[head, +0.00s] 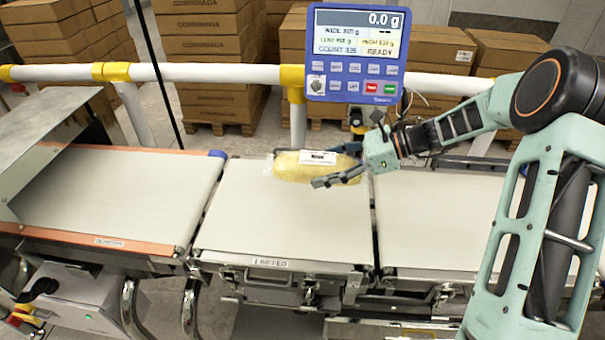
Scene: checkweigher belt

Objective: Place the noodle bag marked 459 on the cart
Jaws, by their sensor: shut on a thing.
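A yellow noodle bag (291,167) with a white label is at the far side of the middle belt section (252,222). The label's print is too small to read for a number. My gripper (338,167) reaches in from the right and is shut on the bag's right end, one finger on the near side and one on the far side. I cannot tell whether the bag rests on the belt or is slightly above it. I see no cart that I can make out in this view.
A blue weigher display (355,55) reading 0.0 g stands just behind the bag. A white rail (215,73) with yellow joints runs behind the belts. The left belt (120,200) and right belt (440,225) are bare. Stacked cartons (215,60) stand behind the rail.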

